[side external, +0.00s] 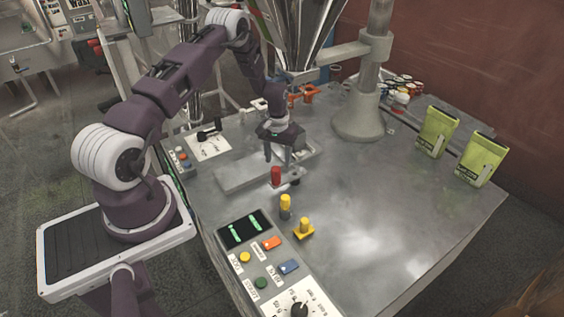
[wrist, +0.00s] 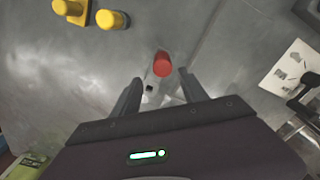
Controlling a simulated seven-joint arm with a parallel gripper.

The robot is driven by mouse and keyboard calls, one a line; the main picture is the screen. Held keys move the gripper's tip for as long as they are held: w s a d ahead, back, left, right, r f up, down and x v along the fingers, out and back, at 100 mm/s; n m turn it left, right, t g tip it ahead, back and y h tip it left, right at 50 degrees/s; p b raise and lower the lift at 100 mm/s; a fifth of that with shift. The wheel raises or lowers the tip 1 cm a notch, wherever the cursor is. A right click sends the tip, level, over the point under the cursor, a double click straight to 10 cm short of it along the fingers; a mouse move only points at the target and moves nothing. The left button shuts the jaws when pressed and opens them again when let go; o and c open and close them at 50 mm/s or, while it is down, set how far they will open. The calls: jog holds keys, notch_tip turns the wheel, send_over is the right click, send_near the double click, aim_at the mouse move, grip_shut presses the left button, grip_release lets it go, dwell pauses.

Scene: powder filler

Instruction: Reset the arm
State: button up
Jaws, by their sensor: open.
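My gripper (side external: 279,160) hangs over the grey metal table (side external: 375,215), fingers pointing down. In the wrist view its two fingers (wrist: 162,92) are spread apart with no object held between them. A red-capped piece (side external: 276,176) stands just in front of the gripper. In the wrist view the red cap (wrist: 162,64) shows just past the fingertips, on a grey fitting. I cannot tell the exact height of the fingertips above the table.
A yellow-topped post (side external: 286,206) and a yellow knob (side external: 304,228) stand nearby. A control panel (side external: 262,255) lies at the front edge. Two green pouches (side external: 436,132) stand at the right. A metal funnel (side external: 290,35) and column (side external: 370,80) rise behind. The table's right middle is clear.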

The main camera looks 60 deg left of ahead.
jog(key=w+d+r+m+t, duration=0.1)
jog(key=d+r, duration=0.3)
jog(key=r, duration=0.6)
jog(key=w+d+r+m+t, duration=0.1)
jog(key=d+r, duration=0.2)
jog(key=r, duration=0.7)
jog(key=s+d+r+m+t, duration=0.1)
jog(key=s+d+r, duration=0.25)
jog(key=r, duration=0.25)
jog(key=s+d+r+m, duration=0.1)
jog(key=s+d+r, duration=0.25)
jog(key=r, duration=0.35)
jog(key=s+d+r+m+t, duration=0.1)
jog(key=s+d+r, duration=0.1)
jog(key=s, duration=0.5)
jog(key=s+d+r+m, duration=0.1)
jog(key=s+d+r, duration=0.1)
jog(key=s+d, duration=0.3)
jog(key=s+d+r+m+t, duration=0.1)
jog(key=s+d+r, duration=0.1)
jog(key=s, duration=0.7)
jog(key=shift+s+d+r+t, duration=0.3)
jog(key=shift+s+d+r, duration=0.1)
jog(key=shift+d, duration=0.4)
